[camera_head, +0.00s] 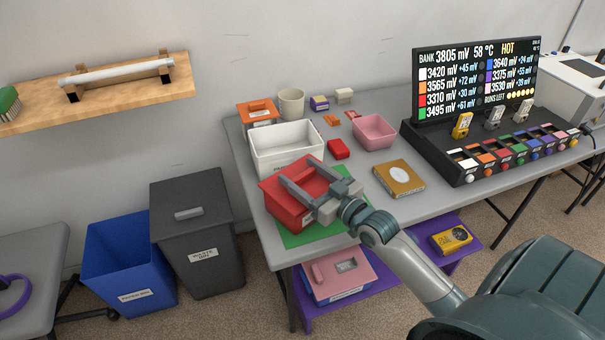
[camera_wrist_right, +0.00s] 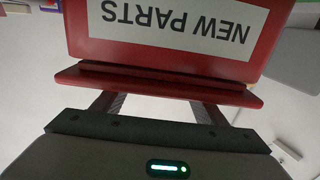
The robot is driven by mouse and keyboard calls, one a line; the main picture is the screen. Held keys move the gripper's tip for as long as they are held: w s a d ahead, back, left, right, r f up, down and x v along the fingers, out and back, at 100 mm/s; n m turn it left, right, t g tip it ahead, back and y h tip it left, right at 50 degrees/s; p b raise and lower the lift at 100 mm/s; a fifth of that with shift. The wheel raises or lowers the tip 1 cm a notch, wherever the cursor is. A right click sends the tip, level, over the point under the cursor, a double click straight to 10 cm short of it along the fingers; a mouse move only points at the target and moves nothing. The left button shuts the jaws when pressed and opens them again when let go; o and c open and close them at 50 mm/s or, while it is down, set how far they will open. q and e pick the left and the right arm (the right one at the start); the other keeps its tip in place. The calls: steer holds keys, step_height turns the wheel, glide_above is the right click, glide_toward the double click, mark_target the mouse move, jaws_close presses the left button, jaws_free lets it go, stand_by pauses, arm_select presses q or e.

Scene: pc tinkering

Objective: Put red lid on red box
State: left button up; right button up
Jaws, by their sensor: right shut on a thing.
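The red box (camera_head: 283,211) stands on the near left corner of the table, at the edge of a green mat. In the right wrist view its labelled wall (camera_wrist_right: 165,28) reads "NEW PARTS" upside down. The red lid shows there as a wide ledge (camera_wrist_right: 160,86) along the box's upper edge. Lid and box look very close together; I cannot tell whether the lid is fully seated. My right gripper (camera_head: 306,180) is over the box top, its spread fingers shut on the lid; the ledge hides the fingertips in the wrist view. My left gripper is not in view.
A white bin (camera_head: 290,160) stands right behind the red box. A pink tray (camera_head: 374,136), a small red block (camera_head: 339,149) and a brown card box (camera_head: 398,178) lie to the right. The green mat (camera_head: 310,234) is bare in front. A black battery station (camera_head: 470,165) fills the right.

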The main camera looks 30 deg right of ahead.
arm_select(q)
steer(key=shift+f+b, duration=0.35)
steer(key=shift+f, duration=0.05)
arm_select(e)
steer(key=shift+f, duration=0.7)
steer(key=o, duration=0.9)
steer(key=shift+o, duration=0.2)
steer(key=o, duration=0.6)
steer(key=shift+c, duration=0.2)
steer(key=shift+s, duration=0.2)
arm_select(q)
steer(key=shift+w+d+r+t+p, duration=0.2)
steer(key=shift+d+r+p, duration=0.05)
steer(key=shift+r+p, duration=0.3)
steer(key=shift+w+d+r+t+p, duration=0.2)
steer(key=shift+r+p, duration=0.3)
steer(key=shift+p, duration=0.05)
arm_select(e)
steer(key=s+d, duration=0.1)
steer(key=s, duration=0.6)
steer(key=shift+s, duration=0.25)
